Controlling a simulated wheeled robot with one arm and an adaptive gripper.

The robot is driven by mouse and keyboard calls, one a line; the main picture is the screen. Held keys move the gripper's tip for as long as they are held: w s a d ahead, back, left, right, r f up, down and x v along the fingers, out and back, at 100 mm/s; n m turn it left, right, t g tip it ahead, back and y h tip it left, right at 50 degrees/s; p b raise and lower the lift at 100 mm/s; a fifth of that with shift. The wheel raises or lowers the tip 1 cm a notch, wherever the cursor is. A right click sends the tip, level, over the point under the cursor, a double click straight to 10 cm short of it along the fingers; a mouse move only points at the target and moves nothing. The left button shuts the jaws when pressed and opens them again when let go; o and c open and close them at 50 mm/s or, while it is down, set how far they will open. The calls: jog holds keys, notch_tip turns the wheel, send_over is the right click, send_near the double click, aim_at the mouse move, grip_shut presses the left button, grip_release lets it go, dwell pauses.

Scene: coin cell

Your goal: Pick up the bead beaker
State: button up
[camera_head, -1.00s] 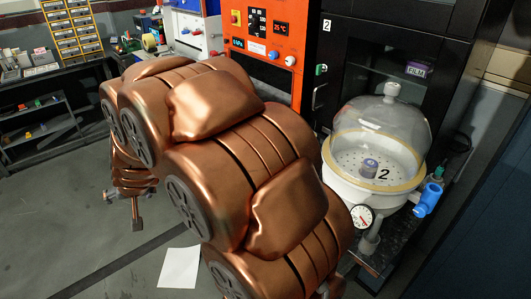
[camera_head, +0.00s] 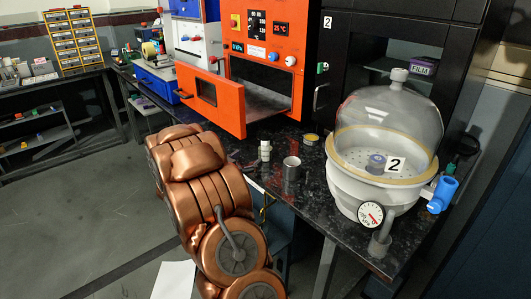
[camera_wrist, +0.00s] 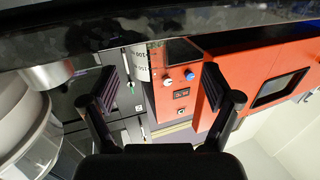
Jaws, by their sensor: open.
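A small grey cup-like vessel (camera_head: 291,168), which I take for the bead beaker, stands upright on the dark speckled bench in the head view. In the wrist view, which is upside down, a pale beaker with printed graduation marks (camera_wrist: 141,62) shows beyond the gap between my fingers, nearer the left finger. Its contents cannot be made out. My gripper (camera_wrist: 160,87) is open and empty, its two dark pads well apart and not visibly touching the beaker. In the head view my arm hides the gripper.
A white bottle (camera_head: 265,150) and a small yellow-rimmed tin (camera_head: 311,139) stand close to the vessel. A glass-domed desiccator (camera_head: 388,120) with a gauge stands to its right. The orange oven's door (camera_head: 212,98) hangs open at the left. The bench edge (camera_head: 310,221) is in front.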

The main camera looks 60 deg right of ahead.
aim_at(261, 151)
jog(key=shift+s+d+g, duration=0.3)
jog(key=shift+s+d, duration=0.15)
jog(key=shift+d, duration=1.15)
jog(key=d, duration=0.3)
jog(key=shift+s+d, duration=0.1)
jog(key=shift+s, duration=0.15)
jog(key=shift+d, duration=0.9)
jog(key=shift+w, duration=0.1)
jog(key=c, duration=1.4)
jog(key=shift+o, duration=0.2)
jog(key=shift+r, duration=0.3)
